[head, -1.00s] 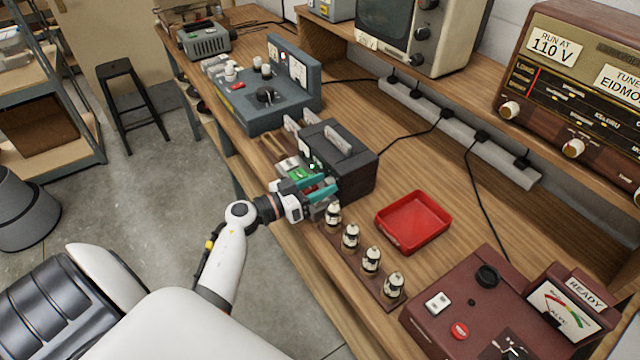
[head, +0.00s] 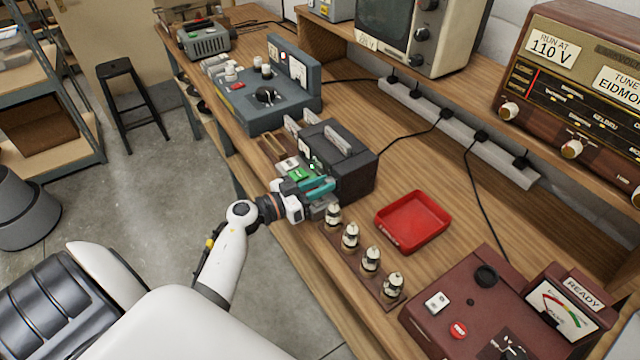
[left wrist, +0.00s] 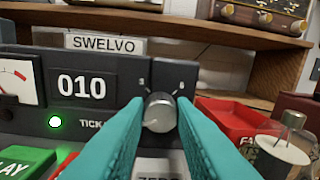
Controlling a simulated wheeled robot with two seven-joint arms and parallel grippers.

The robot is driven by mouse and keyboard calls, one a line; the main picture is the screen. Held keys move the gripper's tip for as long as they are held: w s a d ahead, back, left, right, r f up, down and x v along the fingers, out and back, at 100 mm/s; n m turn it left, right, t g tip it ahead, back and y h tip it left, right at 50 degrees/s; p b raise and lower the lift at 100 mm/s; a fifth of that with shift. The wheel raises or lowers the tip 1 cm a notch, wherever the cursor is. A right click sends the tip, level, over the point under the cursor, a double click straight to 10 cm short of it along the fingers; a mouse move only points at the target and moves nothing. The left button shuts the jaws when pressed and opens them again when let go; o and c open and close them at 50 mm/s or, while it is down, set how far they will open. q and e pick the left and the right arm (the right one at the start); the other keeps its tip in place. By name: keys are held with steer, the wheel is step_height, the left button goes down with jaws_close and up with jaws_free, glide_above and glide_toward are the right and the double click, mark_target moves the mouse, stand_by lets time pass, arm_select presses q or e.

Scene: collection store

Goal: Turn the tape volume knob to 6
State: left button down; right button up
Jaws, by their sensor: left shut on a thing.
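The tape machine (head: 358,185) is a dark box with a handle on the bench, its front facing my left arm. In the left wrist view its volume knob (left wrist: 160,113) is a round silver knob on the dark front panel, with small marks above it on both sides. I cannot read the knob's setting for certain. My left gripper (head: 322,190) has teal fingers, one on each side of the knob, and is shut on it. In the head view the fingers hide the knob. My right gripper is not in view.
The machine's panel has a 010 counter (left wrist: 82,87), a lit green lamp (left wrist: 55,122) and a green button (left wrist: 28,163). Several glass tubes (head: 370,260) stand close beside my gripper, with a red tray (head: 441,243) behind them. Bare bench lies beyond the tray.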

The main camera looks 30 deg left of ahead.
arm_select(q)
steer(key=m+p, duration=0.1)
steer(key=m, duration=0.2)
steer(key=shift+r, duration=0.15)
steer(key=m+p, duration=0.1)
steer(key=m, duration=0.2)
steer(key=shift+m, duration=0.4)
steer(key=m, duration=0.3)
steer(key=shift+m, duration=0.3)
steer(key=m+b, duration=0.1)
steer(key=m, duration=0.2)
steer(key=shift+d+f+y, duration=0.1)
steer(key=shift+f+y, duration=0.1)
steer(key=shift+y, duration=0.2)
steer(key=m+b, duration=0.1)
steer(key=m, duration=0.2)
steer(key=shift+m, duration=0.4)
steer(key=m+b, duration=0.2)
steer(key=m, duration=0.2)
steer(key=shift+f+b, duration=0.15)
steer(key=shift+b, duration=0.2)
steer(key=m+b, duration=0.2)
steer(key=m, duration=0.2)
steer(key=shift+s+d+m, duration=0.1)
steer(key=shift+m, duration=0.3)
steer(key=shift+m+y+b, duration=0.4)
steer(key=shift+m+b, duration=0.85)
steer(key=shift+m, duration=0.55)
